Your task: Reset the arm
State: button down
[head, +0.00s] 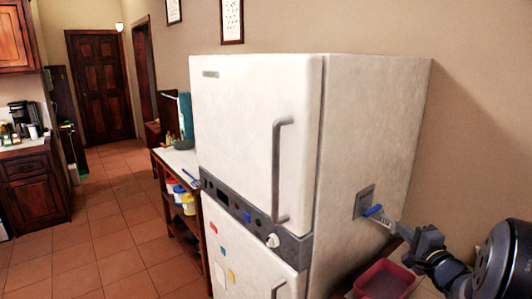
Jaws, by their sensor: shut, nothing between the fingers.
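My arm comes in from the lower right of the head view. My gripper (376,212) is shut and empty, with its blue tip in front of a small grey panel (364,199) on the right side of the white fridge (365,130). The tip overlaps the panel in the picture; I cannot tell whether it touches. Part of the panel is hidden behind the gripper. The fridge doors look closed.
A red bin (384,280) stands below my arm, beside the fridge. A low shelf unit (178,160) with several containers stands left of the fridge. A coffee maker (22,115) is on the far left counter. The tiled floor (105,240) at left is clear.

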jog(key=s, duration=0.3)
jog(key=shift+s+d, duration=0.15)
jog(key=shift+s, duration=0.15)
